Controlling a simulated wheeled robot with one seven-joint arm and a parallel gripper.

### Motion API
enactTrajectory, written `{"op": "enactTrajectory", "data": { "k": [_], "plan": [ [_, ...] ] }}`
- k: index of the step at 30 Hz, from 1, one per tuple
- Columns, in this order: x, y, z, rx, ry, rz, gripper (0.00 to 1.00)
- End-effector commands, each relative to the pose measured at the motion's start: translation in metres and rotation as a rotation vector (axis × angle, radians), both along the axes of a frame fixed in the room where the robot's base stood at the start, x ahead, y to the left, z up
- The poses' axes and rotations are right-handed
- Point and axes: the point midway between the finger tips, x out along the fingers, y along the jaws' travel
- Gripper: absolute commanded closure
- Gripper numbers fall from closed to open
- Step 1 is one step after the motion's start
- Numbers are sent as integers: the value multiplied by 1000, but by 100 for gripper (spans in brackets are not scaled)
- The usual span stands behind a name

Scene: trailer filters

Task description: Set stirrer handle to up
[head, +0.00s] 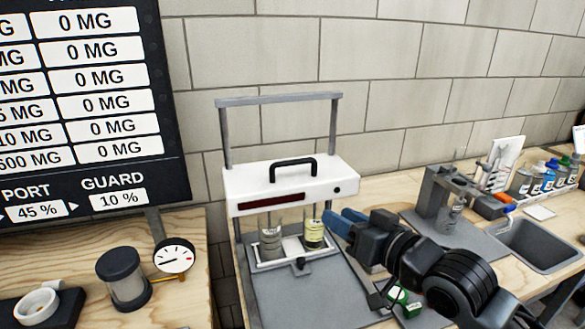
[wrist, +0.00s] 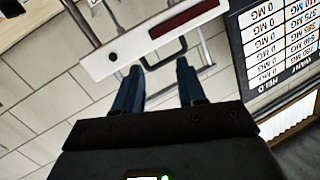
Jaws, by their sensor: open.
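The stirrer is a white box (head: 240,185) with a black handle (head: 293,162) on top and a dark red display strip on its front. It sits partway down between two grey posts, whose crossbar (head: 280,98) is well above it. My gripper (head: 339,219) is open, with blue fingers, in front of the box's lower right part in the head view. In the wrist view the picture is turned over; the handle (wrist: 166,61) shows just beyond and between the tips of my open gripper (wrist: 158,68). I see no contact with the handle.
Two jars, one grey (head: 270,243) and one yellow (head: 313,236), stand under the box on a white tray. A gauge (head: 174,257) and a dark-lidded cylinder (head: 122,278) are on the left bench. A sink (head: 540,243) and several bottles are at right.

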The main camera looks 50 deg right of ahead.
Motion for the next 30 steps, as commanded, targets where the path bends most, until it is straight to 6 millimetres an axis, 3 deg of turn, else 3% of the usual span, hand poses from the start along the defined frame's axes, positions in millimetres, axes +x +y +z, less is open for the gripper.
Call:
{"op": "enactTrajectory", "data": {
  "k": [1,6,14,24,30],
  "plan": [
    [14,-9,9,46,-30,-23,60],
    [43,-37,35,230,-94,-96,60],
    [70,-63,60,584,-185,-168,60],
    [91,-57,59,1117,-248,-160,60],
    [96,-46,53,1297,-248,-136,60]
  ]
}}
